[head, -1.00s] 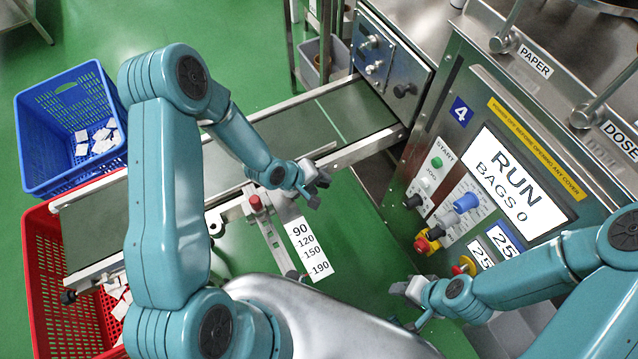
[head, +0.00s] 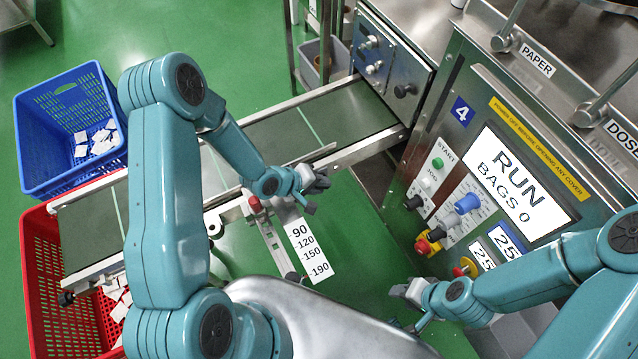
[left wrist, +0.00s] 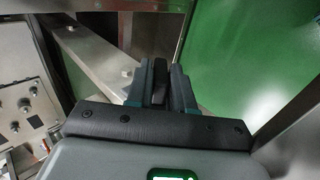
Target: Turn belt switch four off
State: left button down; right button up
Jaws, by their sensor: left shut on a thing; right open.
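My left gripper (head: 312,190) is at the near rail of the conveyor belt (head: 275,132). In the left wrist view its fingers (left wrist: 160,85) are shut on a small dark piece between them. I cannot tell whether that piece is the belt switch, as the fingers hide most of it. My right gripper (head: 405,292) is open and empty, below the machine's control panel.
The panel has a green start button (head: 438,163), a blue knob (head: 467,203) and a red emergency button (head: 423,246). A white scale (head: 307,249) is below the belt. A blue crate (head: 45,104) and a red crate (head: 40,270) holding white teabags stand at the left.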

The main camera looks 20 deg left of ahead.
pick_arm(q)
jog(key=c, duration=1.1)
grip_release()
jog(key=shift+r, duration=0.1)
jog(key=p+v, duration=0.4)
jog(key=v, duration=1.2)
jog(key=shift+s+a, duration=0.1)
